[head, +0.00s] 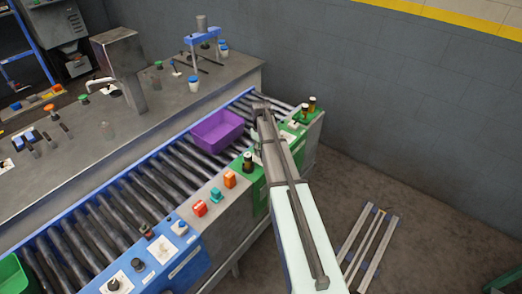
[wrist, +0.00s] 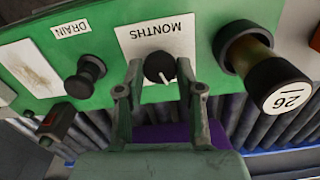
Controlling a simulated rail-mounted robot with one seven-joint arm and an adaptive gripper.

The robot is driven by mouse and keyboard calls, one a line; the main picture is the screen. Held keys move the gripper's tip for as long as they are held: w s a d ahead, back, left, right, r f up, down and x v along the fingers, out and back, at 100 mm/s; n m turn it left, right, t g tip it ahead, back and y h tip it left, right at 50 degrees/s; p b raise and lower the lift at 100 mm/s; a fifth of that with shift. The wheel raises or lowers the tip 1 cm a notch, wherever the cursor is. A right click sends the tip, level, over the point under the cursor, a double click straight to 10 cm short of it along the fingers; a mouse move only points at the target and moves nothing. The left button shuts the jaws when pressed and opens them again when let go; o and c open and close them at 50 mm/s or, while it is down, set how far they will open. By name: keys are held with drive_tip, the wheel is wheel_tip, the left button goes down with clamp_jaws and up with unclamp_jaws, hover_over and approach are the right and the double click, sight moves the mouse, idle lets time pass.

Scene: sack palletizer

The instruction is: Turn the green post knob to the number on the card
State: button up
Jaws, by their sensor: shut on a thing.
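The black knob (wrist: 158,67) with a white pointer line sits on a white plate (wrist: 150,36) marked MONTHS, on the green post panel (wrist: 110,65). In the wrist view its pointer aims toward the lower right. My gripper (wrist: 159,85) has one finger on each side of this knob and is shut on it. In the head view my gripper (head: 262,108) is over the green post (head: 302,135), and the arm hides the knob. No card with a clearly readable number shows.
Right is a black-capped cylinder (wrist: 265,70) marked with what looks like 26. A purple bin (head: 218,130) stands on the roller conveyor (head: 140,195).

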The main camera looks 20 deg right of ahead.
drive_tip(key=m+b, duration=0.1)
drive_tip(key=m, duration=0.2)
drive_tip(key=shift+f+b, duration=0.15)
drive_tip(key=shift+b, duration=0.15)
drive_tip(key=shift+m+b, duration=0.7)
drive_tip(key=shift+m, duration=1.4)
drive_tip(key=o, duration=1.1)
drive_tip(key=shift+o, duration=0.2)
drive_tip(key=shift+r, duration=0.2)
wheel_tip(320, 180, up, 12)
drive_tip(key=shift+f, duration=0.1)
